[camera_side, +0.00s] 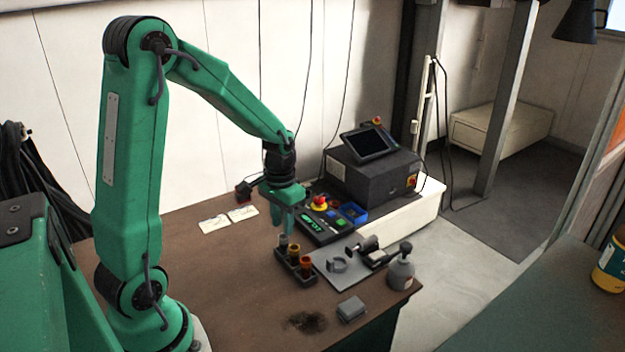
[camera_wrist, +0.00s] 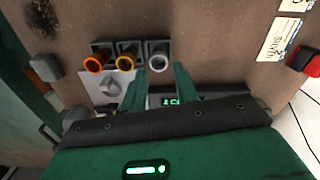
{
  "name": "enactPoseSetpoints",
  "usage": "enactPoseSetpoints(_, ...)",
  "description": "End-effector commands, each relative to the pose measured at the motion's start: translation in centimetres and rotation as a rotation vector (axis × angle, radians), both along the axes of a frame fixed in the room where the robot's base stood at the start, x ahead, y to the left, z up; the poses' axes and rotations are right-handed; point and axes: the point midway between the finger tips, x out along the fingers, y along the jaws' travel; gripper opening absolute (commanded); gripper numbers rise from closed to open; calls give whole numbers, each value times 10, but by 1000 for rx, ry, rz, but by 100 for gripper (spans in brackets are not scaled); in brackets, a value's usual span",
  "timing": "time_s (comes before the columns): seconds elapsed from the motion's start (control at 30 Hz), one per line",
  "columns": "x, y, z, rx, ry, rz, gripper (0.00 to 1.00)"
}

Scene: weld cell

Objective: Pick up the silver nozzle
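The silver nozzle (camera_side: 283,241) stands upright in the far-left slot of a small dark rack (camera_side: 281,262). In the wrist view the silver nozzle (camera_wrist: 159,60) shows its round open top, in the rack's right-hand slot. My gripper (camera_side: 284,226) hangs just above the silver nozzle, pointing down. In the wrist view my gripper (camera_wrist: 161,72) is open, its two green fingers apart with nothing between them. The nozzle lies just beyond the fingertips in that view, roughly centred on the gap. I cannot tell whether a finger touches it.
A brass nozzle (camera_side: 294,251) and an orange nozzle (camera_side: 306,264) stand in the same rack. A control panel with buttons (camera_side: 325,222) is behind. A grey plate with a clamp (camera_side: 338,265) and a bottle (camera_side: 401,271) are to the right.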

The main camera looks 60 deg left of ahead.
Motion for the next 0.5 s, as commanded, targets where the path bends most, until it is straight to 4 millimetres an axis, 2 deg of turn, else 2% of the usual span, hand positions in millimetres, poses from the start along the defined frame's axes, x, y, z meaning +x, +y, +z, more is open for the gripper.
enactPoseSetpoints(0.33, 0, 0, -8, 0, 0, 0, 30)
enactPoseSetpoints(0.5, 0, -1, -22, 0, 2, 0, 30)
